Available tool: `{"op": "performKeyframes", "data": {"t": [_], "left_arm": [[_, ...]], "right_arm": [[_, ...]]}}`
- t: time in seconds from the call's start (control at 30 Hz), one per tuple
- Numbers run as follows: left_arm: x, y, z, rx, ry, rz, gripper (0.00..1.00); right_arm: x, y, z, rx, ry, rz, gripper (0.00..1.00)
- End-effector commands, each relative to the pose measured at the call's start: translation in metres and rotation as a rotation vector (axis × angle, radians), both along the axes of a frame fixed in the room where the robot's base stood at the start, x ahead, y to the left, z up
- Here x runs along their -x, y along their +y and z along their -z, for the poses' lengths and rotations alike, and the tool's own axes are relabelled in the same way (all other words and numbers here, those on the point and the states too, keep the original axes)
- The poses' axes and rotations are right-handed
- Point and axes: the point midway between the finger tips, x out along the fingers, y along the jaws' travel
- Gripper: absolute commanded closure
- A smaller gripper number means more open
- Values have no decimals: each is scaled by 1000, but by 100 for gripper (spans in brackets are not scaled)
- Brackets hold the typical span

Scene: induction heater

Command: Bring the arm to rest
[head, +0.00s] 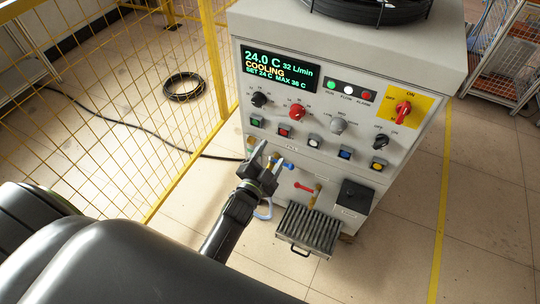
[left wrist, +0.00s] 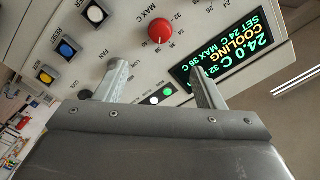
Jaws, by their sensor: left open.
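My left gripper (head: 268,156) is at the end of my dark left arm in the head view, in front of the lower left part of the machine's front panel (head: 312,120). Its two fingers are apart with nothing between them. In the left wrist view the open fingers (left wrist: 163,82) point toward the panel, which appears rotated, with a red knob (left wrist: 161,31) and the lit display (left wrist: 228,52) beyond them. I cannot tell whether a fingertip touches the panel. My right gripper is not in view.
The display (head: 280,69) reads COOLING, 24.0 C. A red switch (head: 403,108) sits on a yellow plate. A blue-handled valve (head: 286,163), a red handle (head: 303,187) and a slatted tray (head: 308,230) are near the gripper. Yellow mesh fencing (head: 120,90) stands left.

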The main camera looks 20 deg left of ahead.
Motion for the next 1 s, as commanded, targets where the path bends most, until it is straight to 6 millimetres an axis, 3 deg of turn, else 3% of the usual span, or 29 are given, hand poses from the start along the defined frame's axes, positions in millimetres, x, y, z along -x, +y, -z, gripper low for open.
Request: {"op": "performKeyframes", "data": {"t": [0.33, 0.47, 0.57, 0.67, 0.8, 0.87, 1.0], "left_arm": [[0, 0, 1, 1, 3, 0, 37], [7, 4, 28, 30, 70, -9, 37], [24, 12, 78, 88, 196, -32, 37], [58, 23, 144, 171, 370, -78, 37], [123, 41, 229, 284, 615, -169, 37], [155, 49, 261, 328, 715, -217, 37], [241, 66, 324, 425, 942, -349, 37]], "right_arm": [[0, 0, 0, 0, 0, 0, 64], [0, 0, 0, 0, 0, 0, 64], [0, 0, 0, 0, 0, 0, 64], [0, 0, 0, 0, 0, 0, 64], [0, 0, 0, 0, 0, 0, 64], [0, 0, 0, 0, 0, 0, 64], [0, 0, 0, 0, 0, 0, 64]]}}
